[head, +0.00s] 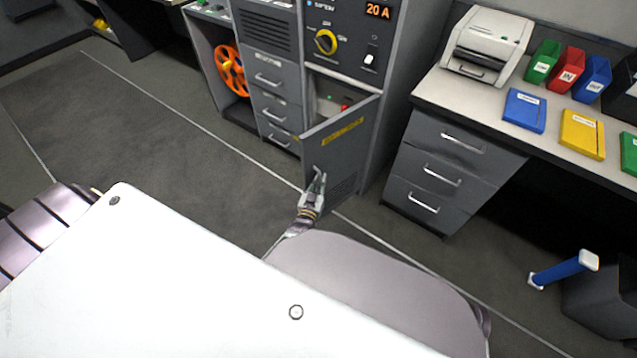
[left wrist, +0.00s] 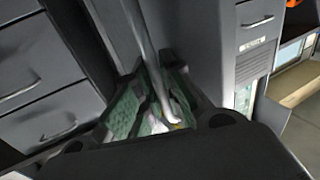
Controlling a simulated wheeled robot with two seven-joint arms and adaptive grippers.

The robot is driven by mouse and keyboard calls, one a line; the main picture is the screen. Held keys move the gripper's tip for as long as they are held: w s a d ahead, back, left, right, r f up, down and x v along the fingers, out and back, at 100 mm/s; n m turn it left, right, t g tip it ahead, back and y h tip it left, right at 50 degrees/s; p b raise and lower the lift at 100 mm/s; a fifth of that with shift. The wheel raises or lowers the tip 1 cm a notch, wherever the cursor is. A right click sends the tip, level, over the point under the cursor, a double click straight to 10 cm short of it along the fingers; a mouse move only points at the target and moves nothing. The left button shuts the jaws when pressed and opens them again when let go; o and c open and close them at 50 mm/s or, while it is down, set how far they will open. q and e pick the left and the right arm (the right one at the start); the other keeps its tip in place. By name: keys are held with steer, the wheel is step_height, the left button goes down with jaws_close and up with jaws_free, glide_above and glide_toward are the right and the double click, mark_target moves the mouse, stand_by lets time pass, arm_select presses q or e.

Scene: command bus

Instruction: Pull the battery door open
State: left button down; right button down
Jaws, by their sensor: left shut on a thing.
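The battery door (head: 345,148) is a grey panel with a yellow label, low on the tall grey cabinet. It stands partly open, swung out from the cabinet, and part of the compartment (head: 333,97) shows above and behind it with small green and red spots. My left gripper (head: 317,183) is shut on the door's handle at the door's lower left. In the left wrist view the pale bent handle (left wrist: 165,95) runs between the gripper's fingers (left wrist: 155,105). My right gripper is not in view.
A grey drawer unit (head: 440,170) under a desk stands right of the door. Another drawer stack (head: 272,90) and an orange reel (head: 230,72) are to the left. The floor (head: 190,150) left of the door is clear. A blue-handled object (head: 560,270) is at the lower right.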

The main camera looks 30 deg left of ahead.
arm_select(q)
steer(key=shift+f, duration=0.1)
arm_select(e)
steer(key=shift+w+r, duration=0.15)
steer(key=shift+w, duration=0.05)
arm_select(q)
steer(key=c, duration=1.5)
jaws_free()
steer(key=shift+c, duration=0.2)
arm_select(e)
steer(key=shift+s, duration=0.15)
arm_select(q)
steer(key=shift+s, duration=0.15)
steer(key=s+d, duration=0.1)
steer(key=s, duration=0.6)
steer(key=shift+d, duration=0.2)
